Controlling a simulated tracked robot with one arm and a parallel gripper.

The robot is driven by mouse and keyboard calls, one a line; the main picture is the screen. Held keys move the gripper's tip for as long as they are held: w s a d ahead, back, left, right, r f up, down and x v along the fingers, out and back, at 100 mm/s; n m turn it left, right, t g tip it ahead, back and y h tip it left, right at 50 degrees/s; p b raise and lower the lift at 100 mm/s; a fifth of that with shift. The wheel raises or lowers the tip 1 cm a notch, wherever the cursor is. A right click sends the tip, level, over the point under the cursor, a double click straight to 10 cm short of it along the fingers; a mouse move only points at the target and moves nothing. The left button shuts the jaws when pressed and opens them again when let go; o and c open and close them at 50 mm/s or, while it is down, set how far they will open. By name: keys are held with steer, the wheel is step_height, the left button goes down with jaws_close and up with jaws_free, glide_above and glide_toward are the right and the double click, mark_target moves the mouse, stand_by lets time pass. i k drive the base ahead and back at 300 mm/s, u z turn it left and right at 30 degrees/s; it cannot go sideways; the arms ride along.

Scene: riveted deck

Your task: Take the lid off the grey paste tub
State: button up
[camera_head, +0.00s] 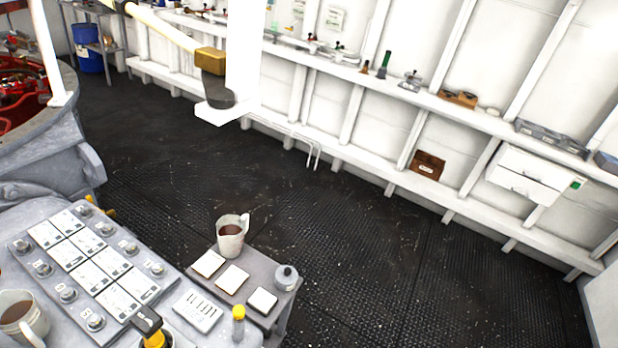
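Two white fingers with inward-turned tips hang from the top left; I take them for my gripper (140,105), spread wide with nothing clearly held between the tips. A small grey round pot (286,278) with a dark knob on top stands on the right end of a grey side shelf (253,314). I cannot tell whether it is the grey paste tub. No other clear grey tub shows. The gripper appears above and to the left of this pot, apart from it.
A pale-handled tool (165,30) overlaps the right finger. The dark deck (390,260) is clear.

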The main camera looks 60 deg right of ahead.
mark_target(287, 276)
steer(key=z, duration=1.35)
steer(key=k, duration=0.45)
steer(key=z, duration=0.55)
steer(key=i, duration=1.5)
steer(key=u, duration=0.45)
